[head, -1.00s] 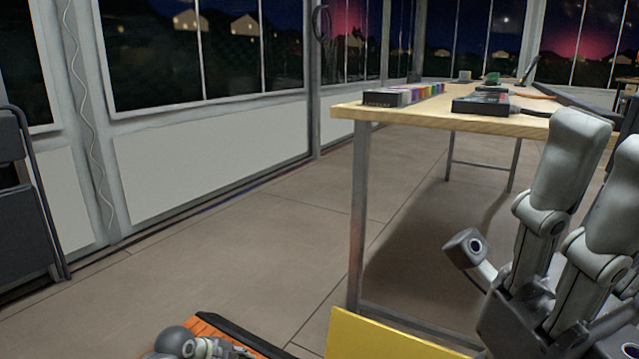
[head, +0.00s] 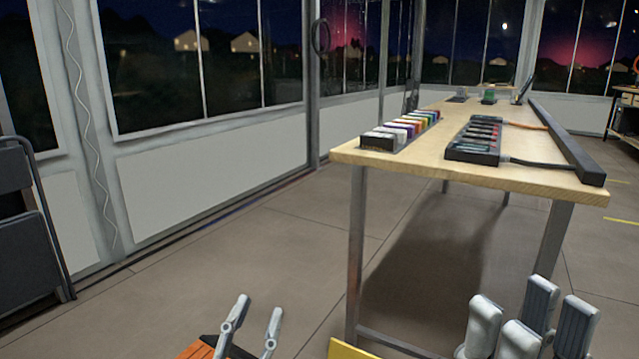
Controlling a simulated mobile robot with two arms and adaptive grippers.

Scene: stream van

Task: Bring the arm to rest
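My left gripper (head: 259,306) is low at the bottom of the head view, left of the table. Its two light grey fingers point up and stand apart, with nothing between them. My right gripper (head: 530,303) is at the bottom right, in front of the table's right legs in the picture. Its light grey fingers point up and are spread, with no object visible among them. Both wrists and most of both arms are below the frame.
A wooden table (head: 375,164) holds a row of coloured boxes (head: 402,131), a black power strip (head: 473,140) and a long dark bar (head: 567,143). A dark folding chair (head: 35,230) stands at the left wall. The floor (head: 215,255) between is clear.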

